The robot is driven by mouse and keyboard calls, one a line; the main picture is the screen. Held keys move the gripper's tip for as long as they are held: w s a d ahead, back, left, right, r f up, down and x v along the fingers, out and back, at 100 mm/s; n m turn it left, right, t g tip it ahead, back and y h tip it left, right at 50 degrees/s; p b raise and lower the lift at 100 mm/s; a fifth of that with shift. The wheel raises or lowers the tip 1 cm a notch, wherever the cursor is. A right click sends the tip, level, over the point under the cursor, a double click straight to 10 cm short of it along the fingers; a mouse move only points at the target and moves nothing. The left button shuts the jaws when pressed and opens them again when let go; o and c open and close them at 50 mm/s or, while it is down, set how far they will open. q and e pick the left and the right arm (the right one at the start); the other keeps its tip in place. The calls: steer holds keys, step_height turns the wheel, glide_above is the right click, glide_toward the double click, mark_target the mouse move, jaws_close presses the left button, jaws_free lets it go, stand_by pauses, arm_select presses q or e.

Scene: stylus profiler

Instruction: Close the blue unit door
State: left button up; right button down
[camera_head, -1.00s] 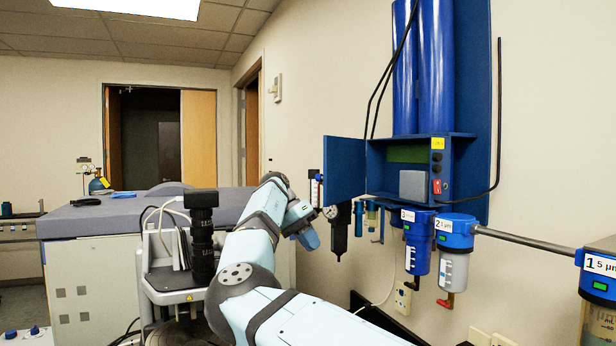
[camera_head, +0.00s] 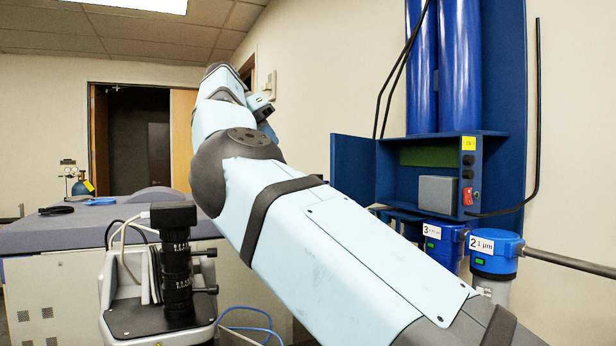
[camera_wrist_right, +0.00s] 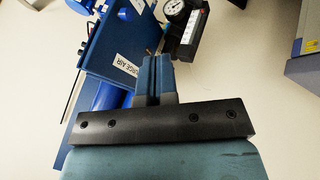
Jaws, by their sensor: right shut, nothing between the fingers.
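The blue unit (camera_head: 490,165) is mounted on the wall at the right of the head view. Its door (camera_head: 352,180) stands open, swung out to the left, so the inside shows. In the right wrist view a blue panel, apparently the door (camera_wrist_right: 107,43), carries a white label reading partly "...RGE AIR". My right gripper (camera_wrist_right: 157,62) is shut and empty, its fingertips beside the panel's right edge; I cannot tell whether they touch. In the head view my right arm hides part of the space below the door. My left gripper is not in view.
Blue cylinders (camera_head: 459,65) stand above the unit, and filter housings (camera_head: 495,250) hang below it. A pressure gauge (camera_wrist_right: 175,11) is near my fingers in the wrist view. A black-barrelled instrument (camera_head: 176,265) and a grey-topped bench (camera_head: 60,232) stand at the left.

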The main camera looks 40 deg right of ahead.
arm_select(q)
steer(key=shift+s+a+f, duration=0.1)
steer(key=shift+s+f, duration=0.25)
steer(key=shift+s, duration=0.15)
arm_select(e)
steer(key=s+d+f, duration=0.6)
steer(key=s+f, duration=0.1)
steer(key=shift+s+f, duration=0.25)
steer(key=shift+f, duration=0.15)
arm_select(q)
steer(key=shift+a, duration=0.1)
arm_select(e)
steer(key=shift+s+d, duration=0.1)
